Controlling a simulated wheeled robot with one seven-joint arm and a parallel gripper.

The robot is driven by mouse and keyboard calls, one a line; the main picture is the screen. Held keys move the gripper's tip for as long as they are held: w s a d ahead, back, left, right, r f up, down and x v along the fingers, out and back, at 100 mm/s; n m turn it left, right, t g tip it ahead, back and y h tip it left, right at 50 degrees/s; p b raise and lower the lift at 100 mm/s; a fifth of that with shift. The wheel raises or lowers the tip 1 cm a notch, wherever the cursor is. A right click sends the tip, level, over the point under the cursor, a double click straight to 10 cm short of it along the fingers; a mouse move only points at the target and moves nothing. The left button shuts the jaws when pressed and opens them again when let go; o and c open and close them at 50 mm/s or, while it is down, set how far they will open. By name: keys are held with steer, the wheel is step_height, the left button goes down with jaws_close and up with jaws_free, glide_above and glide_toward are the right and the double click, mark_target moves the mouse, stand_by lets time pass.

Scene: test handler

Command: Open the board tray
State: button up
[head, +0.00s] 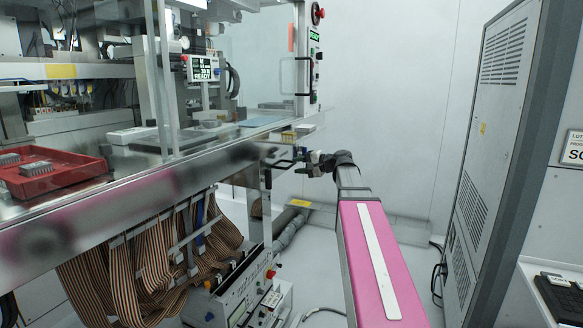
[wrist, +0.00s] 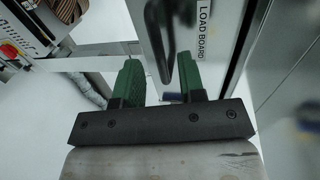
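The board tray's pale front panel, with a "LOAD BOARD" label (wrist: 203,18), fills the upper middle of the wrist view. A dark bar handle (wrist: 160,30) stands out from it. My gripper (wrist: 160,62) is open, with one green finger on each side of the handle's near end. I cannot tell whether either finger touches the handle. In the head view my gripper (head: 303,163) is at the right end of the machine, just below the deck, beside the black handle (head: 281,164). The tray itself is mostly hidden there.
The test machine's deck edge (head: 150,185) runs along the left, with a red tray (head: 60,178) on it. Ribbon cables (head: 150,260) and a small instrument cart (head: 240,300) are below. A tall grey cabinet (head: 490,130) stands right. Open floor lies behind my arm.

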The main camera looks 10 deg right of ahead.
mark_target(293, 165)
steer(key=shift+x, duration=1.7)
jaws_close()
steer(key=shift+s+d, duration=0.1)
steer(key=shift+d, duration=0.05)
